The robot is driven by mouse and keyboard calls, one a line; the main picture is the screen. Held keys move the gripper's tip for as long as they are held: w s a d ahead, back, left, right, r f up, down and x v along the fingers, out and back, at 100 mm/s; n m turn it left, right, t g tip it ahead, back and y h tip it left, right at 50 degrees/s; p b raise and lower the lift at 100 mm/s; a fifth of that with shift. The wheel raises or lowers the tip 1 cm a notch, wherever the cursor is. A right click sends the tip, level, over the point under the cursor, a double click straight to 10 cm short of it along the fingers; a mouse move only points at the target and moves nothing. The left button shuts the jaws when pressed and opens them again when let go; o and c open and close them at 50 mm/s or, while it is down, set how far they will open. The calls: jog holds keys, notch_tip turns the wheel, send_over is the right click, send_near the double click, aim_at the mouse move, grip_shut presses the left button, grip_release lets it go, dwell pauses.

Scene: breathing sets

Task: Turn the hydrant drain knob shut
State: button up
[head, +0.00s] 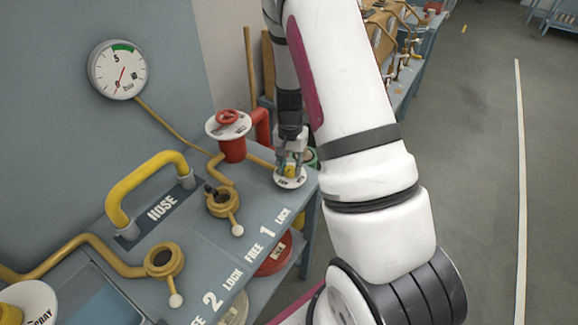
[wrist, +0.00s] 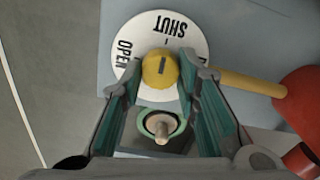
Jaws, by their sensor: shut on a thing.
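The drain knob (wrist: 160,69) is a small yellow round knob with a dark line on top, standing on a white dial plate (wrist: 131,33) lettered OPEN and SHUT. In the wrist view the line runs nearly upright, roughly toward the tick under SHUT. My gripper (wrist: 160,76) is shut on the knob, one green-padded finger at each side. In the head view my gripper (head: 291,163) reaches down over the dial plate (head: 289,184) at the bench's far right corner, and the fingers partly hide the yellow knob (head: 290,171).
A red hydrant body (head: 232,149) with a white plate and red handwheel stands left of my gripper. A brass pipe (wrist: 245,82) leads from the dial to the red body. A brass valve ring (head: 222,202), yellow hose handle (head: 145,177) and wall gauge (head: 118,69) are further left.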

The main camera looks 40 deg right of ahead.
aim_at(290, 168)
jog(key=shift+m, duration=0.4)
jog(key=o, duration=1.2)
notch_tip(290, 168, up, 12)
jog(key=shift+r, duration=0.1)
